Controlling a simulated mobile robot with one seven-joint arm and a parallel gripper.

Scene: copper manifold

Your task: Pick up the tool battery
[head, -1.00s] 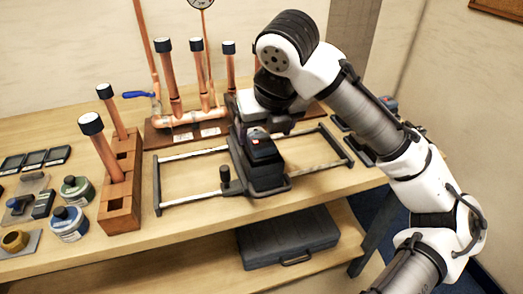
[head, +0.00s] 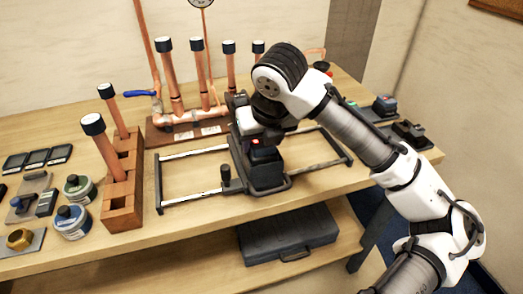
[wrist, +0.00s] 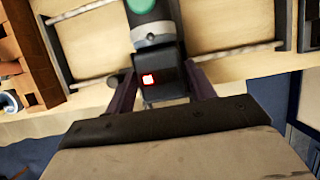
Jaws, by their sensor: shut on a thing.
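The tool battery is a black block with a small red square on it. In the head view its upper part (head: 265,152) shows just below my gripper, on a dark holder (head: 268,182) mounted on a railed metal frame. In the wrist view the battery (wrist: 165,82) sits between my fingers. My gripper (head: 254,138) reaches down over it from the upper right, and the wrist view shows its fingers (wrist: 162,90) on either side of the block, shut on it. The battery's underside is hidden, so I cannot tell whether it is clear of the holder.
Copper pipes on a wooden base (head: 160,137) stand behind. A wooden block (head: 122,190) with upright capped pipes is at left, near round tins (head: 72,222). A grey case (head: 288,235) lies on the lower shelf. Small dark items (head: 408,130) stand at the right edge.

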